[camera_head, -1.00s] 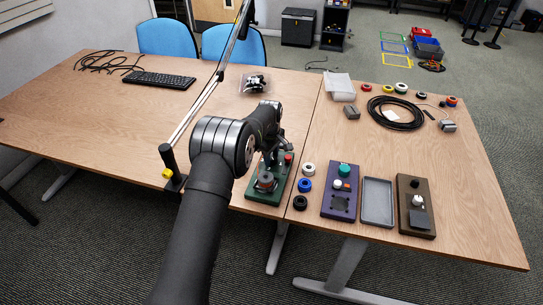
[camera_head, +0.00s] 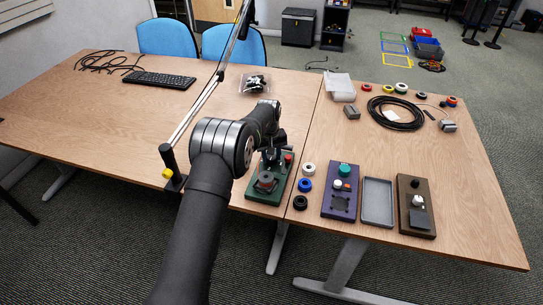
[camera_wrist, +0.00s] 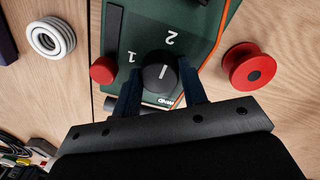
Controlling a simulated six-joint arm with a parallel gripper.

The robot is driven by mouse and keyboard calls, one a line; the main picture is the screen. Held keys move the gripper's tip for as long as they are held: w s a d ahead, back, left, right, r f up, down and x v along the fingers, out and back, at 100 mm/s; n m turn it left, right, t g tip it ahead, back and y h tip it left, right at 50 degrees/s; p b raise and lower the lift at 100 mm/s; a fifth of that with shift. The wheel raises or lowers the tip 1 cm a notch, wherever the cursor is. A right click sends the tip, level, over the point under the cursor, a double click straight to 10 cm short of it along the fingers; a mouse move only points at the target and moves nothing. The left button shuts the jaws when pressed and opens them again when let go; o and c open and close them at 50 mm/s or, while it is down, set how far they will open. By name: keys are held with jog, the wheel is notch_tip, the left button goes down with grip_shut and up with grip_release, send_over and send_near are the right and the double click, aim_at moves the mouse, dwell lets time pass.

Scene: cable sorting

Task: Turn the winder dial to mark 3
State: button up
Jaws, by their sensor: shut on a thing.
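Mark 3 does not show. The line's pointing end cannot be told for sure. My gripper (camera_wrist: 160,84) has its two dark blue fingers on either side of the dial, shut on it. In the head view my gripper (camera_head: 271,157) is over the board's back end.
A red spool (camera_wrist: 248,68) lies on the table beside the board, and an orange cord (camera_wrist: 207,42) runs along that side. A white ring (camera_wrist: 50,38) is at the other side. Blue (camera_head: 305,185) and black (camera_head: 300,202) rings and a purple board (camera_head: 339,205) stand right of the winder.

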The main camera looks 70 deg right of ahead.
jog(key=m, duration=0.4)
jog(key=shift+m, duration=0.3)
jog(key=m, duration=0.4)
jog(key=shift+d+m+y, duration=0.1)
jog(key=shift+m+y, duration=0.2)
jog(key=m, duration=0.4)
jog(key=shift+m, duration=2.1)
jog(key=o, duration=1)
